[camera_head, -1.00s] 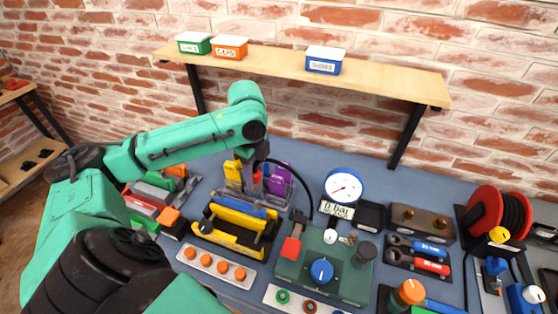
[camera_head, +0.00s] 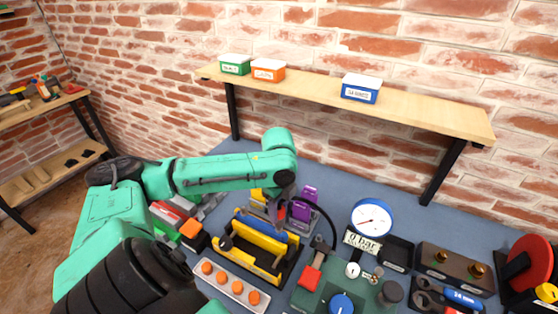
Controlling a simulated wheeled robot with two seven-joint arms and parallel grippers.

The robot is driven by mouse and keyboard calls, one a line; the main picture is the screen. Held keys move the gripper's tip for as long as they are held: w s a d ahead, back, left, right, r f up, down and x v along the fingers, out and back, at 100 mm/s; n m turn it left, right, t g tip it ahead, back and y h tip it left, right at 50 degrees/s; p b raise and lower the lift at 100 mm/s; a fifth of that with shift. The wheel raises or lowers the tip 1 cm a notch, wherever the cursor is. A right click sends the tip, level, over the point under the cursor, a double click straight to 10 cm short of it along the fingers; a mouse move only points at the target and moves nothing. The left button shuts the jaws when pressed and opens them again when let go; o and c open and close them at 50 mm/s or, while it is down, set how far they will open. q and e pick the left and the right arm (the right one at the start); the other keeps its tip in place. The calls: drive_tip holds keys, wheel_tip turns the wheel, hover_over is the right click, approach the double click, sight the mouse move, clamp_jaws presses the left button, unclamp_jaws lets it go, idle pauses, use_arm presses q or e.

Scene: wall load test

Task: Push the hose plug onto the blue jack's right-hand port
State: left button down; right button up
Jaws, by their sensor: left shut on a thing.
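My left gripper (camera_head: 284,203) is shut on the hose plug, which is mostly hidden by the fingers and wrist. The black hose (camera_head: 325,217) arches right from it down to the green pump (camera_head: 318,297) with a red-ended lever. The blue jack (camera_head: 262,229) appears to lie across the yellow and black frame (camera_head: 278,262), just below and in front of the gripper. Its right-hand port is not clear, and I cannot tell whether the plug touches it. My right gripper is out of view.
A purple item (camera_head: 307,203) stands close right of the gripper. A white pressure gauge (camera_head: 371,217) stands behind the pump by a "0 bar" sign (camera_head: 362,242). A strip with orange knobs (camera_head: 230,283) lies in front. A wall shelf (camera_head: 420,106) holds small boxes.

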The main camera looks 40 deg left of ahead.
sight(279, 208)
use_arm(q)
drive_tip(key=shift+f+b, duration=0.35)
drive_tip(key=shift+f, duration=0.7)
drive_tip(key=shift+f, duration=0.1)
drive_tip(key=shift+c, duration=0.2)
unclamp_jaws()
wheel_tip(279, 208, up, 6)
drive_tip(key=p, duration=0.7)
drive_tip(key=shift+f, duration=0.2)
drive_tip(key=shift+r+p, duration=0.9)
drive_tip(key=shift+r, duration=0.4)
